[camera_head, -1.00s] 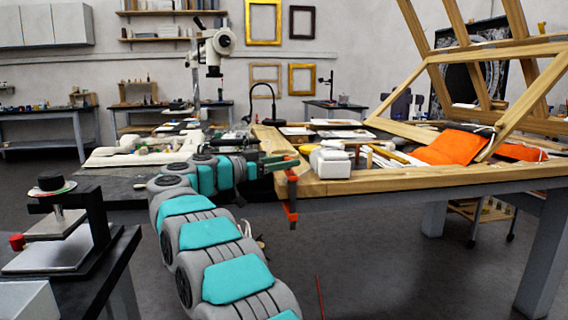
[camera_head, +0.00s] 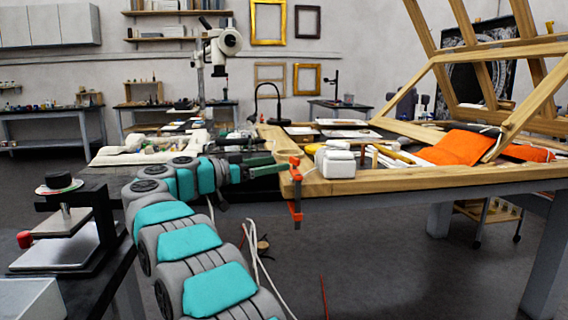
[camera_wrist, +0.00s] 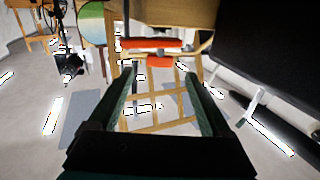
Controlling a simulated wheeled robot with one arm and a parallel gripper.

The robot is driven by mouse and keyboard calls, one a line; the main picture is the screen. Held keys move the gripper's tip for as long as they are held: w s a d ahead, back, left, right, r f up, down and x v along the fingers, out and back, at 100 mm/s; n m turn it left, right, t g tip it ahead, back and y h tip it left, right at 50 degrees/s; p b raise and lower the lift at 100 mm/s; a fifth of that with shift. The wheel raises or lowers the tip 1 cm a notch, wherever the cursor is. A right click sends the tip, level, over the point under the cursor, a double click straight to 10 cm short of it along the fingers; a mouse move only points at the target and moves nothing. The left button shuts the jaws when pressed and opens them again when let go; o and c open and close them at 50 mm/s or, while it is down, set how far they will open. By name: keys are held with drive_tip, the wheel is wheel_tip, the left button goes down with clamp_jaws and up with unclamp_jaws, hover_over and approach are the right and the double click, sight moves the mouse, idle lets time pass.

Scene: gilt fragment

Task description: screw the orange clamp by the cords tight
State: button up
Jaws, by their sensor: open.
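The orange clamp (camera_head: 296,192) is on the near left corner of the wooden workbench (camera_head: 400,181), its lower end hanging below the edge. White cords (camera_head: 254,262) hang to the floor left of it. My gripper (camera_head: 268,169) is just left of the clamp's upper part, its dark green fingers pointing at it. In the wrist view the clamp (camera_wrist: 150,44) lies beyond the open fingertips of my gripper (camera_wrist: 160,76), roughly centred, with nothing held between them. Whether a finger touches the clamp cannot be told. The clamp's screw is too small to make out.
A white box-like device (camera_head: 335,162) stands on the workbench near the clamp. Wooden frames and an orange cushion (camera_head: 463,147) are farther right. A black press (camera_head: 70,225) stands on a dark table at left. The floor under the workbench looks mostly open.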

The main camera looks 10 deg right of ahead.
drive_tip(key=shift+v, duration=1.15)
drive_tip(key=shift+d+r, duration=0.15)
drive_tip(key=shift+c, duration=0.8)
drive_tip(key=w+d+r+t, duration=0.1)
drive_tip(key=d+r, duration=0.2)
drive_tip(key=w+d+r+t+b, duration=0.1)
drive_tip(key=w+d+r+t, duration=0.1)
drive_tip(key=d+r, duration=0.1)
drive_tip(key=w+d+r+t, duration=0.1)
drive_tip(key=d+r, duration=0.2)
drive_tip(key=r, duration=0.1)
drive_tip(key=shift+w+d+r+t+h+b, duration=0.2)
drive_tip(key=shift+d+r+t+h+b, duration=0.05)
drive_tip(key=shift+r+t+h+b, duration=0.1)
drive_tip(key=c, duration=0.5)
drive_tip(key=shift+o, duration=0.2)
drive_tip(key=w+d+r+n+t+y+b, duration=0.2)
drive_tip(key=w+d+r+n+t+y, duration=0.1)
drive_tip(key=d+r+n+t+y, duration=0.25)
drive_tip(key=n+y+b, duration=0.3)
drive_tip(key=n+y, duration=1)
drive_tip(key=y, duration=0.6)
approach(290, 157)
drive_tip(key=w, duration=0.2)
drive_tip(key=w+a, duration=0.1)
drive_tip(key=shift+w+r+m+g, duration=0.15)
drive_tip(key=shift+w+m+g, duration=0.1)
drive_tip(key=shift+w+g, duration=0.1)
drive_tip(key=shift+p+x, duration=0.55)
drive_tip(key=shift+x, duration=3.4)
